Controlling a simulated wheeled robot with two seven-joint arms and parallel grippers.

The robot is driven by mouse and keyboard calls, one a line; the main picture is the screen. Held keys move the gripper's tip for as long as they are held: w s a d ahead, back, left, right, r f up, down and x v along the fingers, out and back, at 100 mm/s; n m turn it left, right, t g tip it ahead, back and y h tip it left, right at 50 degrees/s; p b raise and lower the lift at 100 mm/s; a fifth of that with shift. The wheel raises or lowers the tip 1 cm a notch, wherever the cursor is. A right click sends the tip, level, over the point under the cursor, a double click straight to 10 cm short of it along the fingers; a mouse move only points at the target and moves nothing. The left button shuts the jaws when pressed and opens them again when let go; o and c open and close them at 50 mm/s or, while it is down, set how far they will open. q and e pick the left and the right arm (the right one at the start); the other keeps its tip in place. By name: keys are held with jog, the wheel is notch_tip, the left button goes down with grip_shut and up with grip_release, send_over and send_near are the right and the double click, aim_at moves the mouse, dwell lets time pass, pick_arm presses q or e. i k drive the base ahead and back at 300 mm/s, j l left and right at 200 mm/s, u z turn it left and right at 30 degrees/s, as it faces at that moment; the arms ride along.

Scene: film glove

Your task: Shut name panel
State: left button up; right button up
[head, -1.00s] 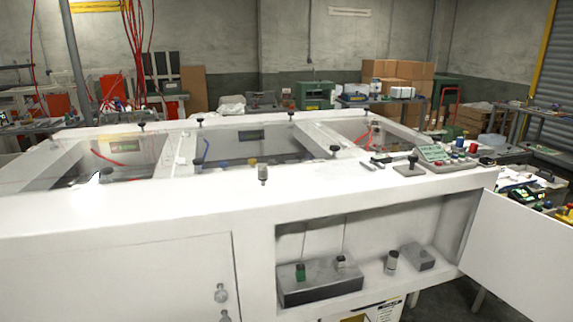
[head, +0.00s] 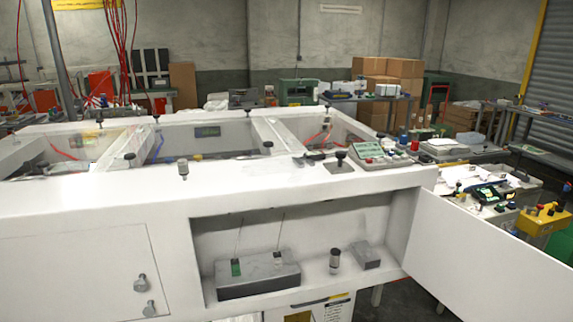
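A white cabinet-like glove box (head: 300,192) fills the lower middle of the head view. Its right-hand white panel (head: 490,262) is swung wide open toward the right and runs out of the picture at the lower right. The open compartment (head: 330,222) shows a grey metal block (head: 258,278), a small cylinder (head: 335,261) and a smaller grey box (head: 366,254). A second panel (head: 70,270) at the lower left sits flush and closed, with two metal knobs (head: 141,283) at its right edge. I see no name on either panel. Neither of my grippers is in view.
Several black knobs stand along the box's top rim. A control box (head: 372,152) sits on the top right corner. A cluttered bench (head: 500,190) stands behind the open panel. Dark floor (head: 400,300) shows below it. Cardboard boxes (head: 390,80) are stacked at the back.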

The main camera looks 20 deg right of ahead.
aim_at(481, 272)
jog(key=k+l+u, duration=0.1)
jog(key=l, duration=0.35)
jog(key=k+l+u, duration=0.1)
jog(key=k+l, duration=0.15)
jog(key=l, duration=0.2)
jog(key=k+l, duration=0.15)
jog(key=l, duration=0.3)
jog(key=k+l+u, duration=0.15)
jog(key=l, duration=0.3)
jog(key=k+l+u, duration=0.1)
jog(key=k+l, duration=0.15)
jog(key=l, duration=0.15)
jog(key=k+l+u, duration=0.1)
jog(key=k+l, duration=0.15)
jog(key=l, duration=0.15)
jog(key=k+l, duration=0.25)
jog(key=l, duration=0.15)
jog(key=i+u, duration=0.05)
